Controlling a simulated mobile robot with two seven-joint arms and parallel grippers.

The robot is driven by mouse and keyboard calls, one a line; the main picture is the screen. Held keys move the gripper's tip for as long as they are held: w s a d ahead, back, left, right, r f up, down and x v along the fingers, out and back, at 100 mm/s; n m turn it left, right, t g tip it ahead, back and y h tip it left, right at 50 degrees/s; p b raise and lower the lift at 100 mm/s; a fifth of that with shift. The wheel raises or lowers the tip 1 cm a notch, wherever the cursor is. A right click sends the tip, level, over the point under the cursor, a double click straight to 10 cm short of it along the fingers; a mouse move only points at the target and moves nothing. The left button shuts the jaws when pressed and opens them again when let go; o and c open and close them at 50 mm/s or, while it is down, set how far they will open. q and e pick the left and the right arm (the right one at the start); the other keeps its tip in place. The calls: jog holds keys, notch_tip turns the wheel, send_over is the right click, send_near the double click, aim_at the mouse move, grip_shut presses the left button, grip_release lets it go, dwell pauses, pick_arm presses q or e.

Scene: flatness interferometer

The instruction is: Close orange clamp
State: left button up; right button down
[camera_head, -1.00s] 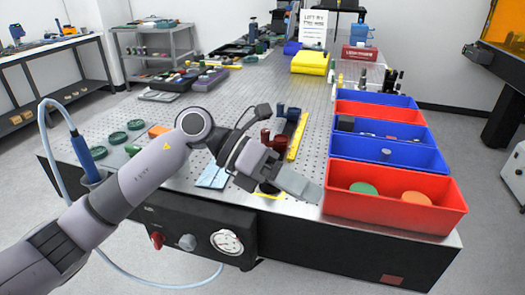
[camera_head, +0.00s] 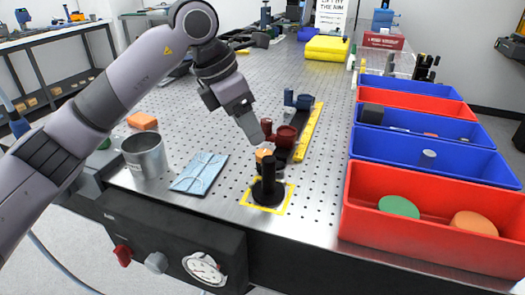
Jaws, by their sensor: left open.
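A small light-orange piece (camera_head: 263,153), which looks like the orange clamp, sits near the top of a black post assembly with a round base (camera_head: 268,194). The base stands inside a yellow outlined square near the table's front edge. I cannot tell whether the clamp is open or closed. My left gripper (camera_head: 256,138) comes down from the upper left, its tip just above and behind the orange piece in the picture. It is open with nothing seen in it; the gap between its fingers hardly shows. My right gripper is out of view.
Dark red cylindrical parts (camera_head: 285,137) and a yellow strip (camera_head: 309,132) lie just behind the post. A metal cup (camera_head: 144,157), blue cloth (camera_head: 200,173) and orange block (camera_head: 143,121) are to the left. A red bin (camera_head: 420,244) stands at right. The perforated table (camera_head: 220,135) has free room.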

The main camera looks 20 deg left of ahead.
aim_at(262, 153)
pick_arm(q)
jog(key=x, duration=0.6)
jog(key=shift+d+f, duration=0.15)
jog(key=shift+f, duration=0.1)
jog(key=c, duration=1)
